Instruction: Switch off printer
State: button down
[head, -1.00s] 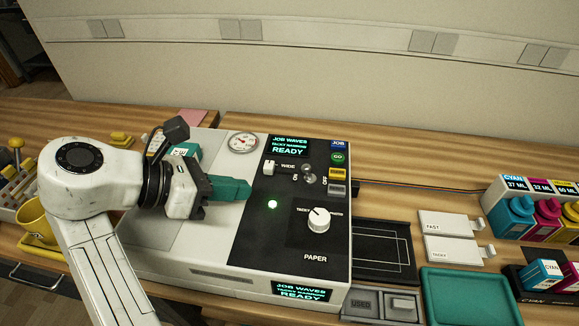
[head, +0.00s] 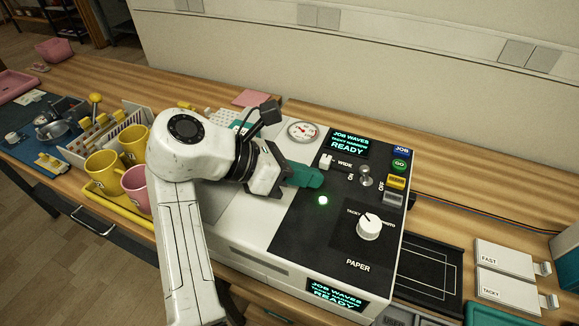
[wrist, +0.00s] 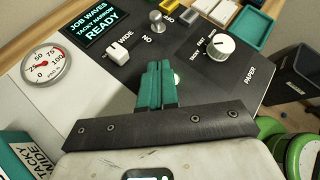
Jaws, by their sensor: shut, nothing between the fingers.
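The printer (head: 272,222) is a white box with a black control panel (head: 320,232). Its screen (head: 350,144) reads JOB WAVES, TACKY NARROW, READY, and a green light (head: 323,200) is lit. A metal toggle switch (head: 366,171) stands between the ON and OFF labels; I cannot tell which way its lever leans. It also shows in the wrist view (wrist: 156,19). My gripper (head: 316,177) is shut and empty, its teal fingers over the panel, left of the toggle and apart from it. The fingertips also show in the wrist view (wrist: 158,66), short of the toggle.
A white WIDE slider (head: 326,161) sits behind my fingers, and a white PAPER knob (head: 369,227) is at front right. Blue JOB (head: 402,152), green GO (head: 401,165) and yellow (head: 397,182) buttons line the right edge. Mugs (head: 104,168) stand at the left.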

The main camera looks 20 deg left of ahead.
aim_at(363, 176)
jog(key=w+d, duration=0.1)
jog(key=w+d+f, duration=0.1)
jog(key=d, duration=0.1)
jog(key=w+d, duration=0.1)
jog(key=shift+w+d+f, duration=0.15)
jog(key=shift+f, duration=0.1)
jog(key=shift+w+d+r, duration=0.15)
jog(key=shift+w+d, duration=0.45)
jog(key=shift+r+p, duration=0.25)
jog(key=shift+p, duration=0.45)
